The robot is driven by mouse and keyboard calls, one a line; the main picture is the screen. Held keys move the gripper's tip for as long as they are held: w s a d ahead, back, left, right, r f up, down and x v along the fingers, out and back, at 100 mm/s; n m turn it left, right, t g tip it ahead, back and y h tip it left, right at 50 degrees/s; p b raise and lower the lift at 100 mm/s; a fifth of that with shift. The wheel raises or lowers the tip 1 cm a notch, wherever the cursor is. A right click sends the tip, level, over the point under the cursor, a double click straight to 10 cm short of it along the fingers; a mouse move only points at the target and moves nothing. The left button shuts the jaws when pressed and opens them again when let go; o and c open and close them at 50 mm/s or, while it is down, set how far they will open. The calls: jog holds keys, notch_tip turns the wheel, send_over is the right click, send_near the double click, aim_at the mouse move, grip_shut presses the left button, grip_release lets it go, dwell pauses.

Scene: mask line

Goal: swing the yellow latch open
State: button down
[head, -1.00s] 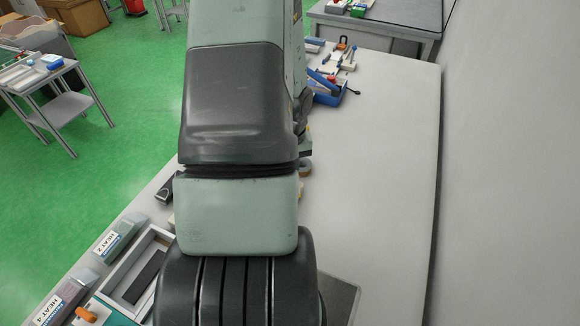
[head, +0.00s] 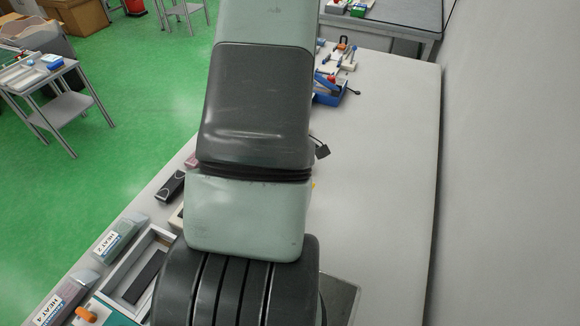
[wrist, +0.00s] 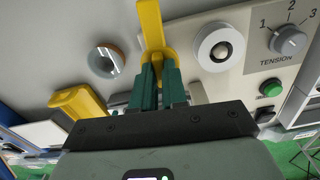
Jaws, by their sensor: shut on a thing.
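The yellow latch (wrist: 150,22) shows at the top centre of the wrist view as an upright lever, with its lower end between the green fingertips. My gripper (wrist: 158,66) is shut on it, seen from behind its dark mount. The exact contact is partly hidden by the fingers. In the head view my own arm covers the middle of the bench, and neither the latch nor the gripper can be made out there.
A ring (wrist: 106,61) and another yellow part (wrist: 78,103) are at left. In the head view the bench's right side (head: 385,180) is clear.

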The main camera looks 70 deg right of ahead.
jog(key=shift+n, duration=0.6)
jog(key=c, duration=1.2)
grip_release()
jog(key=shift+o, duration=0.2)
notch_tip(320, 180, up, 11)
jog(key=shift+f, duration=0.1)
